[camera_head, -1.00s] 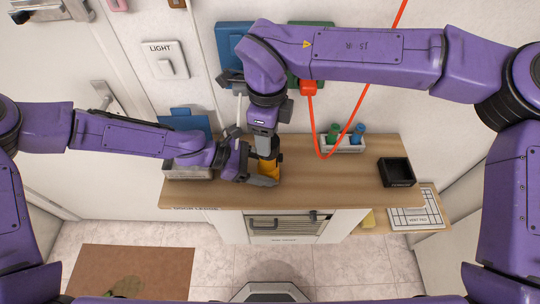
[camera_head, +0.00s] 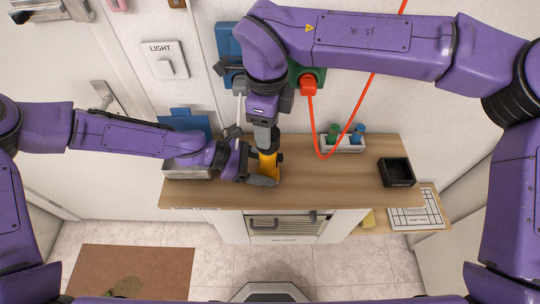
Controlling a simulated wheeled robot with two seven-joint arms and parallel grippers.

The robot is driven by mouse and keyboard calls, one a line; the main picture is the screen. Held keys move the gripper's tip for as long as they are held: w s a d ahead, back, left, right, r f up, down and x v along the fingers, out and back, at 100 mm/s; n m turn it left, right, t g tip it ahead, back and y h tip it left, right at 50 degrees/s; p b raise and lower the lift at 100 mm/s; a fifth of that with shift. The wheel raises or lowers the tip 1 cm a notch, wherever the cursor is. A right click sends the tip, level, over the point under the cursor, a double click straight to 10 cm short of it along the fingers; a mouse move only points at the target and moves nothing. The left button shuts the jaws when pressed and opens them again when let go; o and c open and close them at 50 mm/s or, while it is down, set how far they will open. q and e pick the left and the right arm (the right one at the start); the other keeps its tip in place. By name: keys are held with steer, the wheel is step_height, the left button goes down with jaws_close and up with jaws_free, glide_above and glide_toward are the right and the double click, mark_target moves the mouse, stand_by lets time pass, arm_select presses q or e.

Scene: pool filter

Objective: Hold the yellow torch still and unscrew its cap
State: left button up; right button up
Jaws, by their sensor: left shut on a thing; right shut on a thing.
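The yellow torch (camera_head: 268,163) stands upright on the wooden counter (camera_head: 330,185), left of its middle. My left gripper (camera_head: 264,178) comes in from the left and is shut on the torch's lower body. My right gripper (camera_head: 266,145) points down from above and is shut at the torch's top end, above my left gripper. The cap is hidden by the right gripper's fingers, so I cannot tell whether it is loose.
A small black tray (camera_head: 397,173) stands at the counter's right. A holder (camera_head: 345,147) with a green and a blue item is at the back. A red cord hangs from a red plug (camera_head: 308,85) on the wall. A grey bin (camera_head: 187,170) is at left.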

steer(key=shift+r, duration=0.3)
steer(key=shift+r, duration=1.95)
arm_select(q)
steer(key=o, duration=1.2)
steer(key=shift+o, duration=0.2)
steer(key=v, duration=1.2)
